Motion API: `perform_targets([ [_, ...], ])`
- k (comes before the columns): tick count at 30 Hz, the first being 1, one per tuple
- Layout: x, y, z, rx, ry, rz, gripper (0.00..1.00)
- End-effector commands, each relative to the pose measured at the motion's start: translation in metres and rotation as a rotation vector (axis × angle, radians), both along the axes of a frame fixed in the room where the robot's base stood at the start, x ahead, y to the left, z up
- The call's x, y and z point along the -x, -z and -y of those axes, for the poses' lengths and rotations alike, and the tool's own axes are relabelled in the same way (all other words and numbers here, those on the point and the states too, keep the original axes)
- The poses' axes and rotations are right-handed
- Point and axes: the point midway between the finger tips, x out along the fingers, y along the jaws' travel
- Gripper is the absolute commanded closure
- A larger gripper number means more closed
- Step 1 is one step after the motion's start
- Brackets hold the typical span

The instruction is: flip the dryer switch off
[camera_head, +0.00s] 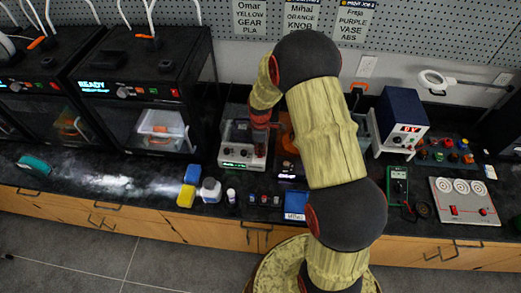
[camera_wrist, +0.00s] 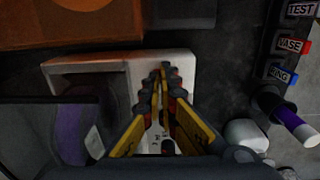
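The dryer is most likely the white box (camera_head: 236,158) with a clear lid, knobs and a lit green display on its front, left of my arm in the head view. The wrist view shows its white casing (camera_wrist: 180,66) below my fingers, with a purple spool (camera_wrist: 72,138) beside them under a dark lid edge. My gripper (camera_wrist: 162,76) has its yellow fingers drawn together at the tips, with nothing visible between them. It is over the white panel; contact cannot be told. Small dark marks and a dark part (camera_wrist: 168,147) show between the fingers. The switch's position cannot be made out.
An orange block (camera_wrist: 70,24) stands close beyond the dryer. Small labelled items (camera_wrist: 290,45) and a purple-and-white cylinder (camera_wrist: 295,122) lie to the right. In the head view, 3D printers (camera_head: 135,85) stand left and a blue box with a red display (camera_head: 400,112) right.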

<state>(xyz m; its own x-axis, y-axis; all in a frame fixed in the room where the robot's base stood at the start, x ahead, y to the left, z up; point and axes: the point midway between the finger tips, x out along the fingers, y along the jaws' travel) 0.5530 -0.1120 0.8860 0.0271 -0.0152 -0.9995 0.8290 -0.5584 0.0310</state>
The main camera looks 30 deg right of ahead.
Motion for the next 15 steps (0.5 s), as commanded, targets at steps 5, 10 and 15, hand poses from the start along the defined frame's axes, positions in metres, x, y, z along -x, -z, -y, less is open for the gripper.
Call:
perform_targets([
  [5, 0.007, 0.009, -0.002, -0.001, 0.000, -0.009, 1.00],
  [10, 0.014, 0.010, -0.006, -0.002, 0.000, -0.012, 1.00],
  [15, 0.022, 0.011, -0.010, -0.004, 0.001, -0.018, 1.00],
])
